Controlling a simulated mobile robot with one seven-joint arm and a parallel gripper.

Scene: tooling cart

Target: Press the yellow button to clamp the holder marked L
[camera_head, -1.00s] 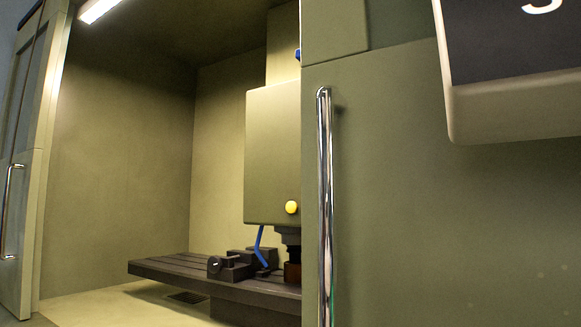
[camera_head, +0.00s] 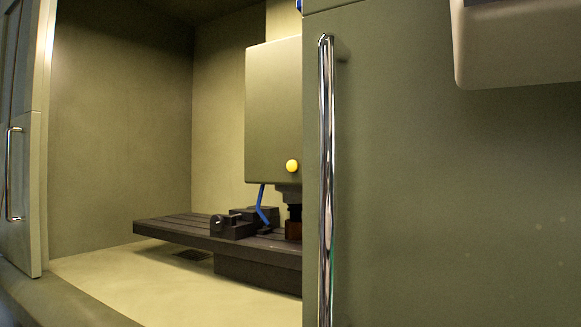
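A round yellow button (camera_head: 292,166) sits low on the front of the box-shaped spindle head (camera_head: 272,110) inside the machine. Below the head is a dark spindle nose (camera_head: 291,194), with a brown block (camera_head: 293,230) under it. The right side of the head is cut off by the machine's right door. I see no holder marked L and no letter that I can read. My gripper is not in view.
The right door (camera_head: 440,200) with its upright chrome handle (camera_head: 327,180) fills the right half. A panel (camera_head: 515,50) juts out at top right. The left door (camera_head: 25,150) stands aside. A slotted table (camera_head: 180,228) carries a dark vise (camera_head: 233,224) and a blue hose (camera_head: 262,205). The opening between the doors is clear.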

